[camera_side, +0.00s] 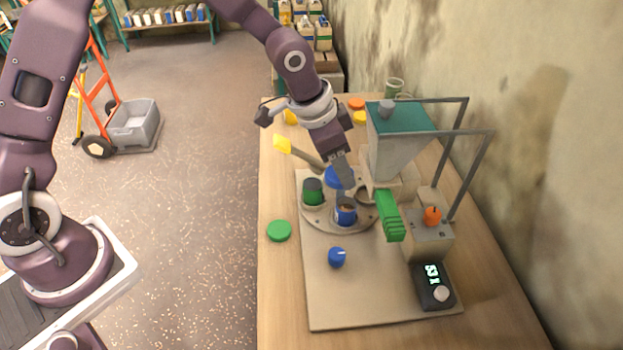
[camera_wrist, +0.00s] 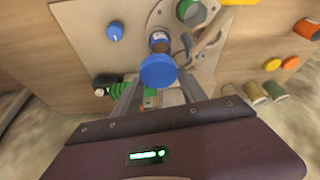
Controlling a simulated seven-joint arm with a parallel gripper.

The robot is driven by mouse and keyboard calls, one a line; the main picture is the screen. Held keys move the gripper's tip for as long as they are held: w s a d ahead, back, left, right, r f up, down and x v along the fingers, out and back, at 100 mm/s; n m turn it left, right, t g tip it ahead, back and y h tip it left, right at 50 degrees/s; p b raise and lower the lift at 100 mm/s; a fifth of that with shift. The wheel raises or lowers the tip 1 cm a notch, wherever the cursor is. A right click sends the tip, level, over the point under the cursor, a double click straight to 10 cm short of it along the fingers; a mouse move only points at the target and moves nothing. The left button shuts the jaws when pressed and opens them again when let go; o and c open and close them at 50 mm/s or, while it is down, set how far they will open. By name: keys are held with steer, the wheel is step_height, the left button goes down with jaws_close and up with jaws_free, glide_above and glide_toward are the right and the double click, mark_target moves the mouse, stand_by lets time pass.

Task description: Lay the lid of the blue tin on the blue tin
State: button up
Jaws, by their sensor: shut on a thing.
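My gripper (camera_side: 341,176) is shut on the blue lid (camera_side: 333,179), a round disc held at the fingertips. The lid also shows in the wrist view (camera_wrist: 158,72), in front of the fingers. The blue tin (camera_side: 345,213) stands upright and open on the round turntable (camera_side: 325,222), with brown contents visible. In the side view the lid is above and slightly left of the tin, apart from it. In the wrist view the blue tin (camera_wrist: 159,44) shows just beyond the lid, its near side partly hidden by it.
A green tin (camera_side: 313,191) stands beside the blue one. A green lid (camera_side: 279,231) lies on the table. A blue knob (camera_side: 336,257) sits on the baseplate. The hopper (camera_side: 394,145) and green chute (camera_side: 390,216) stand close on the right. A yellow-ended lever (camera_side: 283,145) is behind.

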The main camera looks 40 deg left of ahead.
steer(key=shift+n, duration=0.6)
steer(key=w+f, duration=0.2)
steer(key=f, duration=0.1)
steer(key=shift+w+d+f, duration=0.1)
steer(key=shift+w+d, duration=0.15)
steer(key=shift+d, duration=0.15)
steer(key=shift+f, duration=2.75)
steer(key=shift+f, duration=0.6)
steer(key=o, duration=1)
steer(key=shift+r, duration=3.5)
